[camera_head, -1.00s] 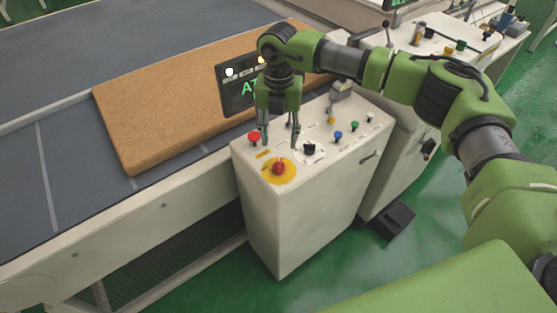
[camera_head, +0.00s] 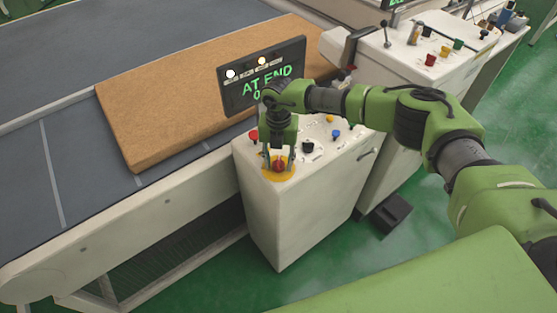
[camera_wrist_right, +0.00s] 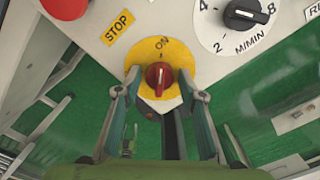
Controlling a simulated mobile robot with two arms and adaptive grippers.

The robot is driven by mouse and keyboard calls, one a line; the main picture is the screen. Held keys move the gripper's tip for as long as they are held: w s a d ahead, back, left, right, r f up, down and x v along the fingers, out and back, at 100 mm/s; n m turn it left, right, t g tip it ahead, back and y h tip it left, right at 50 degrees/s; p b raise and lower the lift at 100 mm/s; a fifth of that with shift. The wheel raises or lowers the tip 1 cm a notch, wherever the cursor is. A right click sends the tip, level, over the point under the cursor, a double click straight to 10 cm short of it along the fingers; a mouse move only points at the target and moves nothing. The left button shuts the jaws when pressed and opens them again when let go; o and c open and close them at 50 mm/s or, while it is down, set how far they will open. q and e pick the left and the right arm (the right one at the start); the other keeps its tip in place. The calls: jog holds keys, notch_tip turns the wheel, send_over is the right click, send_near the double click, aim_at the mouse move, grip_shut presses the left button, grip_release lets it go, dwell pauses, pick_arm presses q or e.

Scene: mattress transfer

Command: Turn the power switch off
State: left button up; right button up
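The power switch (camera_head: 279,167) is a red rotary knob on a round yellow plate (camera_head: 268,176), at the near corner of the white control console (camera_head: 300,215). In the right wrist view the red knob (camera_wrist_right: 159,79) has its white mark pointing up toward the word ON on the yellow plate (camera_wrist_right: 178,57). My right gripper (camera_head: 280,159) is open and points down at the knob. Its two fingers stand one on each side of the knob, with gaps visible in the wrist view. My left gripper is not in view.
A red button (camera_head: 253,135) sits beside a STOP label (camera_wrist_right: 118,26). A black dial (camera_head: 308,146) and coloured buttons lie farther along the console top. The screen (camera_head: 263,77) reads AT END. A brown mattress (camera_head: 165,90) lies on the conveyor (camera_head: 75,165).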

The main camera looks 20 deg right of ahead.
jog(key=c, duration=0.6)
jog(key=shift+c, duration=0.2)
jog(key=shift+w+f+n+b, duration=0.1)
jog(key=shift+f+n+b, duration=0.05)
jog(key=shift+n+b, duration=0.75)
jog(key=n+b, duration=1.1)
jog(key=b, duration=0.1)
jog(key=n+b, duration=0.2)
jog(key=n, duration=0.1)
jog(key=shift+r+n+b, duration=0.2)
jog(key=shift+n+b, duration=0.45)
jog(key=shift+n, duration=0.35)
jog(key=shift+r, duration=0.1)
